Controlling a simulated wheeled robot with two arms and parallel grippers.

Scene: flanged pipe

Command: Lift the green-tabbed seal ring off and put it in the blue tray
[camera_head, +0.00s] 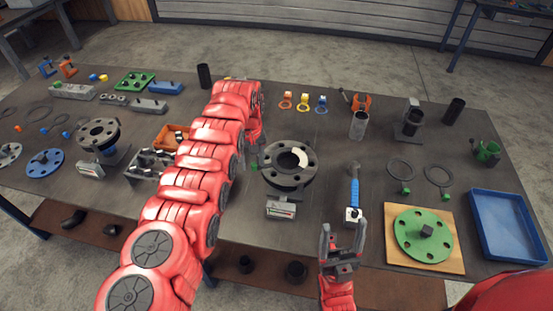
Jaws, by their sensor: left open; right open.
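A dark flanged pipe (312,161) stands upright at mid-table. A small green tab (254,165) shows at its left side; the ring it belongs to is mostly hidden by the flange. Two thin dark rings with green tabs, one on the left (401,169) and one on the right (438,175), lie flat on the table. The blue tray (511,224) at the right edge is empty. My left gripper (256,136) is open, left of and above the flange, partly hidden by its own red arm. My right gripper (342,240) is open and empty near the front edge.
A gauge block (281,207) sits before the flange. Another flange (98,133), a blue disc and an orange bin (172,136) are on the left.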

